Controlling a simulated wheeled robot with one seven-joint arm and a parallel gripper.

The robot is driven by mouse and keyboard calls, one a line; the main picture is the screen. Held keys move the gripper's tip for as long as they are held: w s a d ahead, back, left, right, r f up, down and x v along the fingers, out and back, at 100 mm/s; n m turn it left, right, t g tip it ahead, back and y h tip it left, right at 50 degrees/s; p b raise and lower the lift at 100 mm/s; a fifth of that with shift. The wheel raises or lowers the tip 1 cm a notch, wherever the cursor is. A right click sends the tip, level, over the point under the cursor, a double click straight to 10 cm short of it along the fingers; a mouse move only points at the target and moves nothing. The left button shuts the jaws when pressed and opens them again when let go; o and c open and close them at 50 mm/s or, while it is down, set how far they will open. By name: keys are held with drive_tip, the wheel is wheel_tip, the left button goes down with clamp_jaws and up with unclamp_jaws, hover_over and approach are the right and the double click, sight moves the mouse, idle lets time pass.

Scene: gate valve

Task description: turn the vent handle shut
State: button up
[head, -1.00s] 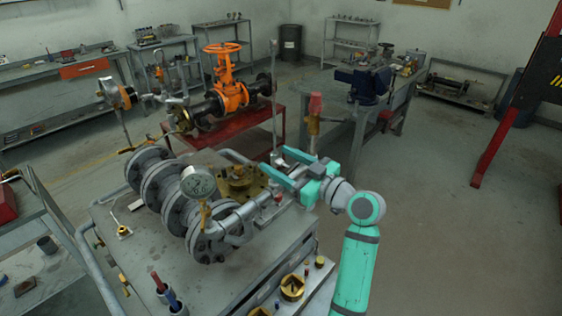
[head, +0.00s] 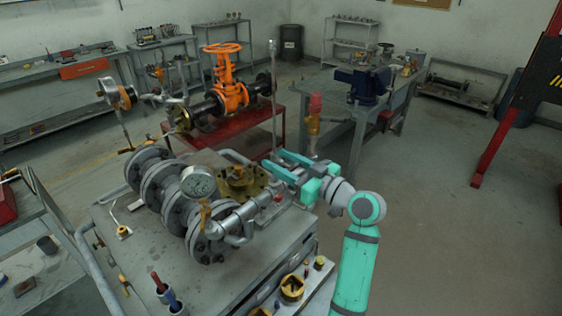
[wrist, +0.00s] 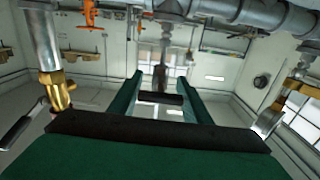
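My gripper (head: 281,164) is at the right side of the pipe assembly, above the grey cart, beside the brass flange (head: 240,183). A thin upright metal rod (head: 273,100) rises just beyond the fingertips. In the wrist view, my two green fingers (wrist: 158,92) stand apart. A dark crosswise bar (wrist: 160,98) shows between them, with a narrow brownish piece (wrist: 160,76) in line above it. I cannot tell whether the fingers touch either one. The vent handle cannot be singled out for certain; a silver lever (wrist: 18,130) by a brass fitting (wrist: 55,90) shows at left there.
A pressure gauge (head: 198,182) stands on the pipe left of my gripper. A red-topped brass fitting (head: 315,104) stands behind it. An orange gate valve (head: 228,85) is on a red table farther back. The floor to the right (head: 440,200) is clear.

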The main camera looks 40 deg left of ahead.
drive_tip(key=shift+o, duration=1.2)
drive_tip(key=d, duration=1.1)
drive_tip(key=shift+s, duration=0.45)
drive_tip(key=shift+f, duration=0.1)
